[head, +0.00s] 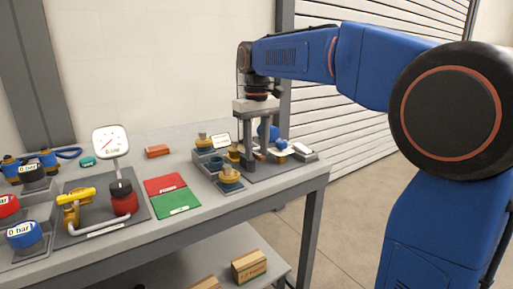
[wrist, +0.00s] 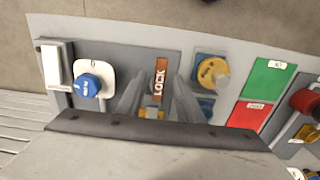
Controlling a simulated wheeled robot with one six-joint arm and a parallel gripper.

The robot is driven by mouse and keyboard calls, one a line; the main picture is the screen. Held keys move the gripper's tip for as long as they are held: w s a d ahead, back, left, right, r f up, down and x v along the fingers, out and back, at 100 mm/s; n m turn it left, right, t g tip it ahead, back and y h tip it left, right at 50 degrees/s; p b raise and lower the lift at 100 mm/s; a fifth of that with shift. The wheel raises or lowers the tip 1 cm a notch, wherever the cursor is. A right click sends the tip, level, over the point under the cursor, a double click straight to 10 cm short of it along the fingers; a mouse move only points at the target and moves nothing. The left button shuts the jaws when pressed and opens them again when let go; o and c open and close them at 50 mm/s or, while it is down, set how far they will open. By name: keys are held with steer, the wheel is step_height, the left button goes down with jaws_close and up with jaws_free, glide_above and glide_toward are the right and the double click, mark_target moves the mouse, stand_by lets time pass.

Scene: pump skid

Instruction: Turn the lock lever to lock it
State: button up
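The lock lever shows in the wrist view as a narrow brown-orange bar with the word LOCK (wrist: 158,84), on a grey plate. My gripper (wrist: 159,92) is over it, with one finger on each side of the bar and gaps visible between bar and fingers. It is open and holds nothing. In the head view my gripper (head: 256,153) points straight down at the right end of the bench, and its fingers hide most of the lever there. I cannot tell how far below the fingertips the lever is.
Beside the lever are a blue knob on a white plate (wrist: 88,85) and a yellow knob (wrist: 212,72). Red (head: 166,185) and green (head: 176,203) cards lie on the bench. A gauge (head: 110,141) and valves stand further left. A cardboard box (head: 249,266) sits on the lower shelf.

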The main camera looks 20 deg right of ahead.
mark_target(257, 153)
steer(key=shift+r, duration=0.1)
step_height(257, 153, up, 17)
stand_by(0.6)
steer(key=shift+r, duration=0.1)
steer(key=s+d+f+m+t, duration=0.1)
steer(key=s+d+f, duration=0.2)
steer(key=s+f, duration=0.7)
steer(key=s+d+f+m+t, duration=0.1)
steer(key=s+d+f+t, duration=0.1)
steer(key=s+f, duration=0.8)
steer(key=s+d+f+m+t, duration=0.1)
steer(key=s+d+f, duration=0.2)
steer(key=s+f, duration=0.7)
step_height(257, 153, down, 6)
steer(key=shift+d+f+t, duration=0.1)
steer(key=shift+d+t, duration=0.25)
steer(key=shift+t, duration=0.05)
